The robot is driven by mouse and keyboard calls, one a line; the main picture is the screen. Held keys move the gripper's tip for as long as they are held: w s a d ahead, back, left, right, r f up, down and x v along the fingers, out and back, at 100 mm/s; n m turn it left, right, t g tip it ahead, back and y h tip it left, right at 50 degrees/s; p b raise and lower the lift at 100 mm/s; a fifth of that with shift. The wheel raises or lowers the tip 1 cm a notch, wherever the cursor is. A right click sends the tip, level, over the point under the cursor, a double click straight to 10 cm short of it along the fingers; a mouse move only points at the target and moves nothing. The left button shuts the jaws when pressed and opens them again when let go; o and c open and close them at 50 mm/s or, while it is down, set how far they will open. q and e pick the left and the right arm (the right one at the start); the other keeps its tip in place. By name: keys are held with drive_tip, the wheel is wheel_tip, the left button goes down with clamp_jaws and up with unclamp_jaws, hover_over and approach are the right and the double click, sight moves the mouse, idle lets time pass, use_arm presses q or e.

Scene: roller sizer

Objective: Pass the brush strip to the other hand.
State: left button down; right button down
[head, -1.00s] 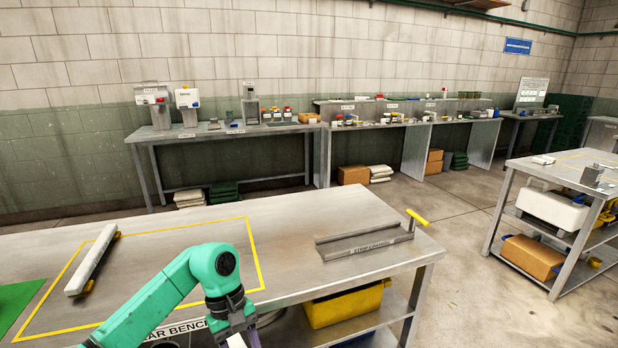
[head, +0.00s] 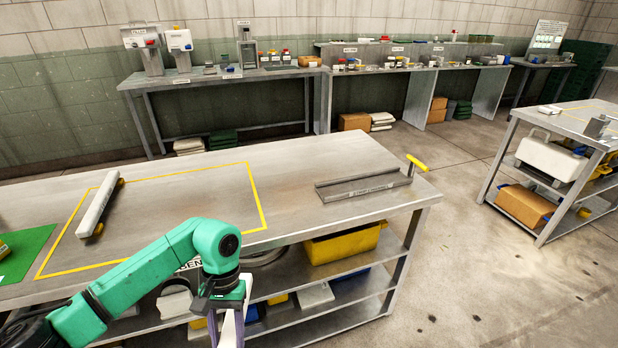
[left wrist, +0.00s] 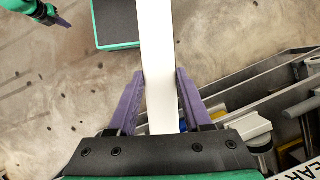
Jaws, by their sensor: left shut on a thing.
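In the left wrist view, my left gripper (left wrist: 160,78) has its purple fingers shut on a long white strip, the brush strip (left wrist: 158,38). The strip runs up and out of the top of that view; bristles do not show. In the head view my left gripper (head: 232,326) hangs low in front of the bench edge, its fingertips cut off by the frame, so the strip is not clear there. My right gripper (left wrist: 57,20) shows small at the top left of the left wrist view, apart from the strip. Its finger opening is too small to judge.
The steel bench (head: 300,165) has a yellow outlined area, with another white bar (head: 100,205) at its left. A metal channel (head: 365,185) lies at the right. A yellow bin (head: 345,245) sits on the shelf below. Open floor is in front and to the right.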

use_arm(q)
drive_tip(key=shift+a+r+p, duration=0.3)
drive_tip(key=shift+r+p, duration=0.4)
drive_tip(key=shift+d, duration=0.1)
